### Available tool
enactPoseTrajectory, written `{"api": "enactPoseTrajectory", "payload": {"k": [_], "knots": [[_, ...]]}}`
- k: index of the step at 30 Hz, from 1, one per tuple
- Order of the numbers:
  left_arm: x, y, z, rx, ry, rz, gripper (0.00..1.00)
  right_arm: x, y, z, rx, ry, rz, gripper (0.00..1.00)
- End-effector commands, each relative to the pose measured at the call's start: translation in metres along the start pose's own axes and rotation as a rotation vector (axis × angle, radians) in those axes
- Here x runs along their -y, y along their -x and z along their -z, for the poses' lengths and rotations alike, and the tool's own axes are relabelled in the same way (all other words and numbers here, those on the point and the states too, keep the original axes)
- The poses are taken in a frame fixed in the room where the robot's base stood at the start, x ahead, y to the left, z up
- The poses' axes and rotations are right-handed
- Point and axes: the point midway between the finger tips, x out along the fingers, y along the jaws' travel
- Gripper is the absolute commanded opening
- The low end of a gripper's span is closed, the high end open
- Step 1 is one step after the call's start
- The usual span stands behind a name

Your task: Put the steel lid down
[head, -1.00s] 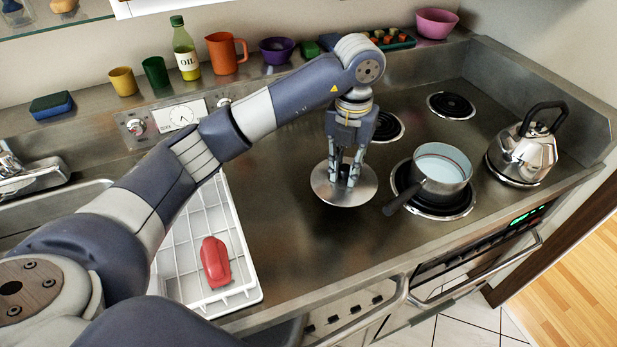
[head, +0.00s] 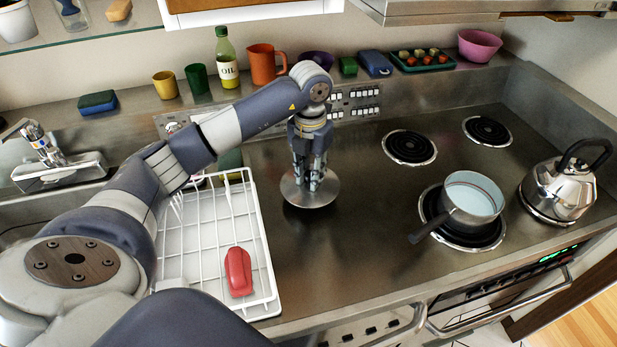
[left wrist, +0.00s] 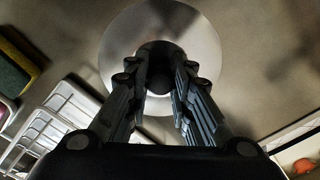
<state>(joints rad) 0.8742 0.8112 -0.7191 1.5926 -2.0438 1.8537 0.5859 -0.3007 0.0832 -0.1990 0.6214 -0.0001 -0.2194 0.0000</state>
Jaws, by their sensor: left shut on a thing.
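The steel lid (head: 308,201) is a round shiny disc over the bare steel worktop, between the dish rack and the saucepan. It looks level and at or just above the surface; I cannot tell whether it touches. My left gripper (head: 308,184) points down and is shut on the lid's knob. In the left wrist view the lid (left wrist: 120,42) spreads around the fingertips (left wrist: 160,72), with a dark knob between them. My right gripper is not in view.
A white dish rack (head: 262,240) with a red object (head: 238,271) stands left of the lid. A saucepan (head: 470,203) with pale liquid sits on a coil at right, its handle pointing toward the lid. A kettle (head: 560,188) stands farther right. Worktop in front of the lid is clear.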

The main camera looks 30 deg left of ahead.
Motion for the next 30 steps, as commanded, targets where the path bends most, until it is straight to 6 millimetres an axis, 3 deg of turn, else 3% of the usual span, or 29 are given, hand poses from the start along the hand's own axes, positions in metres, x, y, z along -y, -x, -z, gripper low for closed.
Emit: {"api": "enactPoseTrajectory", "payload": {"k": [5, 12, 22, 23, 25, 30], "knots": [[-0.005, -0.006, 0.001, -0.003, 0.0, 0.0, 0.0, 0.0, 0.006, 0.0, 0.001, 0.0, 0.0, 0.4], [-0.005, -0.034, 0.001, -0.002, 0.001, 0.0, 0.0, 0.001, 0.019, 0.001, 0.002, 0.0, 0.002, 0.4], [-0.005, -0.04, 0.0, 0.0, 0.0, -0.001, 0.0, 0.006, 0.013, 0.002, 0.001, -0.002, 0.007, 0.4], [-0.005, -0.039, 0.0, 0.0, 0.001, -0.001, 0.26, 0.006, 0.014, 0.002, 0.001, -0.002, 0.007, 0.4], [-0.005, -0.039, 0.001, -0.001, 0.001, 0.0, 0.41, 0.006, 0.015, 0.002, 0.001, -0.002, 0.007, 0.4], [-0.005, -0.039, 0.001, -0.001, 0.001, -0.001, 0.41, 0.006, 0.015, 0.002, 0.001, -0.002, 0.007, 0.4]]}}
